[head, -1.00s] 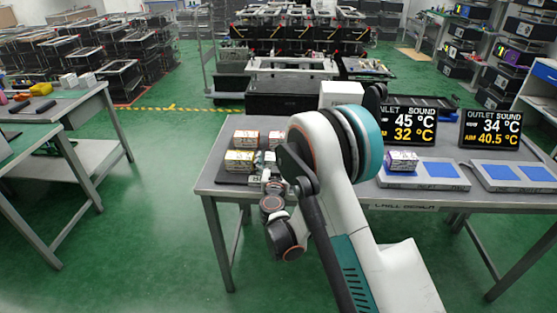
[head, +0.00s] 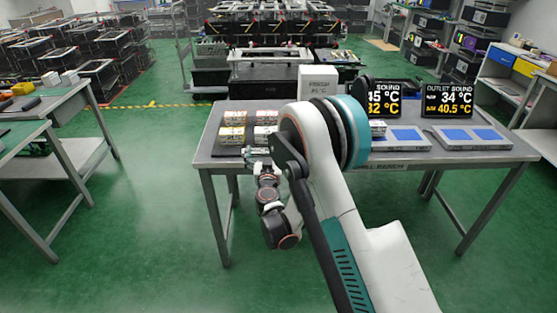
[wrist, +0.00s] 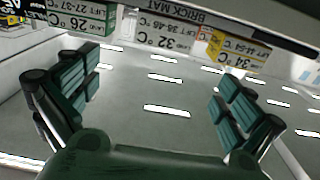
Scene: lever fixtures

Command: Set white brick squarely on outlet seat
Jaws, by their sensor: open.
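Bricks stand on the dark brick mat (head: 222,152) at the bench's left. A whitish brick (head: 265,133) is front right; yellow-marked bricks (head: 231,135) are left of it. In the wrist view, upside down, a white-labelled brick reading 32 °C (wrist: 165,30) sits between a green-labelled one (wrist: 75,18) and a yellow-labelled one (wrist: 238,48). My gripper (head: 257,154) is by the mat's front edge; in the wrist view its fingers (wrist: 155,80) are wide apart and empty. The outlet seat is the right grey tray (head: 472,145) with bare blue pads, below the outlet display (head: 449,101).
A second grey tray (head: 400,145) with blue pads lies left of the outlet tray; a brick (head: 378,128) sits at its left, partly behind my arm. The inlet display (head: 385,98) and a white box (head: 318,80) stand behind. Green floor is open left of the bench.

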